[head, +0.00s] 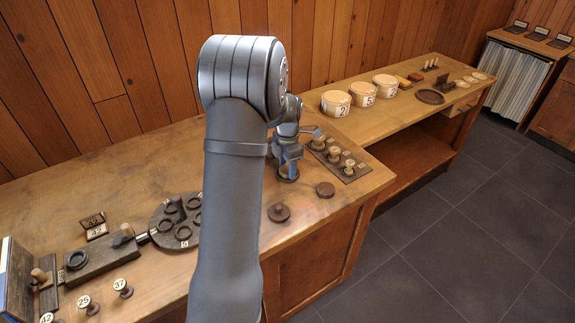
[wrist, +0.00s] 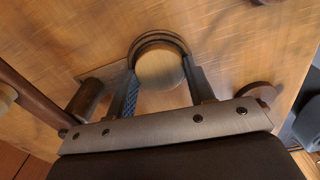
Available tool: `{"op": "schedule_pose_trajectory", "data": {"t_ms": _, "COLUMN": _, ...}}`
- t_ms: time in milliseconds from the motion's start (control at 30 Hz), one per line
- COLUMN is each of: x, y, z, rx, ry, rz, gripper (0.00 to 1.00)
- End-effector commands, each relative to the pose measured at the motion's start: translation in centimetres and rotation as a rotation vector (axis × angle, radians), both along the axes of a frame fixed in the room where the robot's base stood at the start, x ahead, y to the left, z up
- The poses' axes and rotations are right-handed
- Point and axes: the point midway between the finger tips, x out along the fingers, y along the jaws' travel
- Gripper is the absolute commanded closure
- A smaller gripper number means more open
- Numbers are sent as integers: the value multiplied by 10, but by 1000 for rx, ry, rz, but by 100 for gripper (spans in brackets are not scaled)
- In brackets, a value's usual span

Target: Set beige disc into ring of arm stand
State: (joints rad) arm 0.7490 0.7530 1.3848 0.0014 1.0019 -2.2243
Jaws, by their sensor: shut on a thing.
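My gripper (wrist: 162,88) is shut on the beige disc (wrist: 158,70), with one finger on each side of it. A dark ring (wrist: 158,36) curves around the disc's far side in the wrist view. The disc overlaps the ring's opening; I cannot tell whether it sits in the ring or just above it. In the head view my gripper (head: 288,160) is low over the bench, with the dark ring (head: 288,179) below it. The stand's arm is not clear behind the fingers. A dark post (wrist: 87,98) stands left of the gripper in the wrist view.
A dark board with several spools (head: 341,158) lies right of my gripper. Two dark round pieces (head: 279,212) (head: 325,189) lie in front. A round dark tray with rings (head: 165,236) is at left, partly behind my arm. Numbered round boxes (head: 336,103) stand on the farther bench.

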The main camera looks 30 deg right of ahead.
Motion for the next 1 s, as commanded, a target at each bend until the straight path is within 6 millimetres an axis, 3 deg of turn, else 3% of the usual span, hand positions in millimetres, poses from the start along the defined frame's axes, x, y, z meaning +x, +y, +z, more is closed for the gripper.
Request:
{"op": "schedule_pose_trajectory", "data": {"t_ms": 200, "x": 0, "y": 0, "z": -1, "rx": 0, "ry": 0, "rz": 0, "gripper": 73}}
{"op": "schedule_pose_trajectory", "data": {"t_ms": 233, "x": 0, "y": 0, "z": -1, "rx": 0, "ry": 0, "rz": 0, "gripper": 45}}
{"op": "schedule_pose_trajectory", "data": {"t_ms": 333, "x": 0, "y": 0, "z": -1, "rx": 0, "ry": 0, "rz": 0, "gripper": 26}}
{"op": "schedule_pose_trajectory", "data": {"t_ms": 667, "x": 0, "y": 0, "z": 1, "rx": 0, "ry": 0, "rz": 0, "gripper": 26}}
{"op": "schedule_pose_trajectory", "data": {"t_ms": 1000, "x": 0, "y": 0, "z": 20, "rx": 0, "ry": 0, "rz": 0, "gripper": 26}}
